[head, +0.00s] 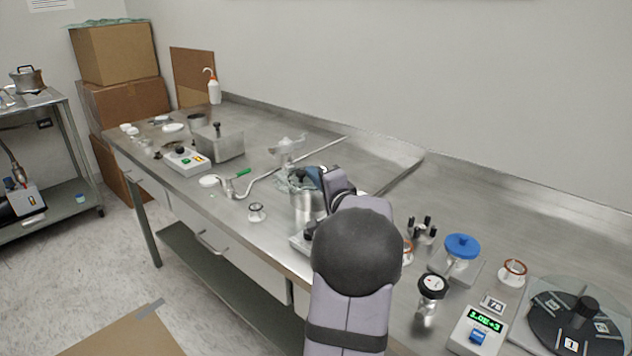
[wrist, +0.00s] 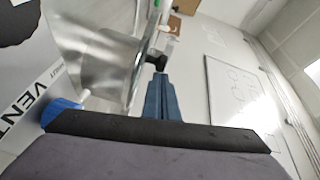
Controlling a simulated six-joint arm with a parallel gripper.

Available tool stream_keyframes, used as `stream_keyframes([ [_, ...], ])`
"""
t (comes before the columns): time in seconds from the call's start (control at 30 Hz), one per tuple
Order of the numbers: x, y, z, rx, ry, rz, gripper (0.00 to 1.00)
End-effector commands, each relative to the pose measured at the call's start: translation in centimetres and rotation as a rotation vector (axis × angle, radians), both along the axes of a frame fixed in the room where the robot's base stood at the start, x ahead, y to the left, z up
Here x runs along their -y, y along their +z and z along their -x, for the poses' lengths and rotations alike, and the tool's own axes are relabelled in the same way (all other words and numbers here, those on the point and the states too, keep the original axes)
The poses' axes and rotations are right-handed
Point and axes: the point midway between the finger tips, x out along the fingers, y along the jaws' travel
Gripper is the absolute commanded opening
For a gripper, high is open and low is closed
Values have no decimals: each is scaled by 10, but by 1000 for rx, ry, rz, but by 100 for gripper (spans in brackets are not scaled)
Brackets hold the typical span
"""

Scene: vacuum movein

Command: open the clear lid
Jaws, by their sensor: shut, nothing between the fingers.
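A steel chamber pot (head: 307,208) stands at mid-bench in the head view, partly hidden behind my arm. The clear lid (head: 294,180) appears to be at its top, tilted or flat I cannot tell. My gripper (head: 314,176) is beside the lid's right side, with its blue fingers small and partly hidden. In the wrist view my gripper (wrist: 160,82) has its blue fingers together and empty. Their tips are close to a dark knob or handle (wrist: 154,60) by the thin rim of the clear lid (wrist: 138,75); contact is unclear.
A green-handled valve (head: 241,173) with a bent pipe is left of the chamber. A steel box (head: 218,141) stands farther back. A whiteboard (wrist: 235,95) shows in the wrist view.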

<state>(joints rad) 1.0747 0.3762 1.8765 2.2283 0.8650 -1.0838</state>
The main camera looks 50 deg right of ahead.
Motion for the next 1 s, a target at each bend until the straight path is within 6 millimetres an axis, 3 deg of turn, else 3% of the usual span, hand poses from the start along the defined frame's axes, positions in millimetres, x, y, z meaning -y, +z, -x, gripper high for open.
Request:
stream_keyframes([
  [0.37, -12, -14, -7, -5, -65, 3, 0],
  [1.0, -33, -8, -15, 0, -231, 0, 0],
])
